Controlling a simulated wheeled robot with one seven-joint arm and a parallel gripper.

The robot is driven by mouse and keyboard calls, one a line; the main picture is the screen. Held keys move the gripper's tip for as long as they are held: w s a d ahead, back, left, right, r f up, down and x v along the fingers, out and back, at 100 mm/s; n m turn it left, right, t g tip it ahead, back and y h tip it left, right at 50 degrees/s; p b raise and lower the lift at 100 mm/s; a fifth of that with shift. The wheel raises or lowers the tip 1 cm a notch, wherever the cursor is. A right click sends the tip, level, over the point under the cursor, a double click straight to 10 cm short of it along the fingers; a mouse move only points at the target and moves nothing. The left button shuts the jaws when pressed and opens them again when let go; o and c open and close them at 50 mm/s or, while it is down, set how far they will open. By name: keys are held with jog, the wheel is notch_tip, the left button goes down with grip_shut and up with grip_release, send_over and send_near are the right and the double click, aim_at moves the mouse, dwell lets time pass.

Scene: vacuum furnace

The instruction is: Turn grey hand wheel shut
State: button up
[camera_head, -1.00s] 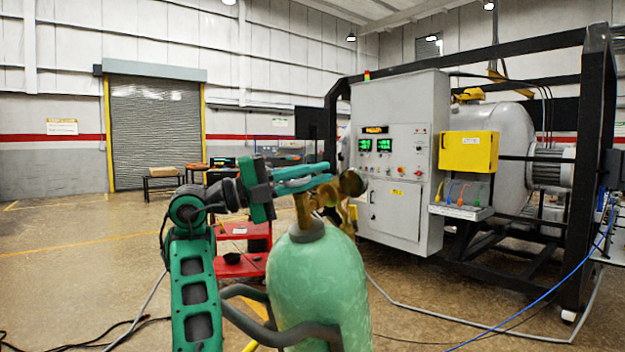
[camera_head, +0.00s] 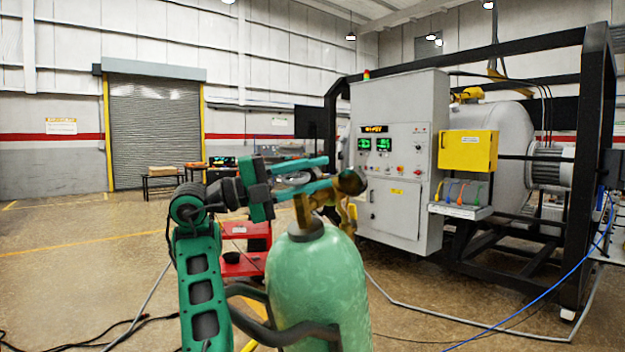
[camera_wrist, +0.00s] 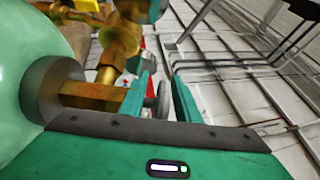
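The green gas cylinder (camera_head: 318,280) stands in front of me with a brass valve (camera_head: 318,200) on top; the valve also shows in the wrist view (camera_wrist: 118,45). A dark round knob (camera_head: 351,181) sits at the valve's right end. My gripper (camera_head: 329,172) is open, level with the valve, its two green fingers one above the other. The grey hand wheel (camera_head: 293,178) shows in the gap between the fingers. In the wrist view the wheel (camera_wrist: 163,98) is seen nearly edge-on between the fingertips (camera_wrist: 164,92). Whether either finger touches it I cannot tell.
A red cart (camera_head: 245,262) stands behind the cylinder. A grey control cabinet (camera_head: 400,160) and the furnace frame (camera_head: 597,150) are to the right. A grey hose (camera_head: 450,330) and a blue cable (camera_head: 540,300) cross the floor. Open floor lies at the left.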

jog(key=shift+a, duration=0.15)
jog(key=shift+a, duration=0.5)
jog(key=v, duration=0.9)
jog(key=shift+a+f, duration=0.2)
jog(key=shift+a, duration=0.1)
jog(key=shift+s, duration=0.15)
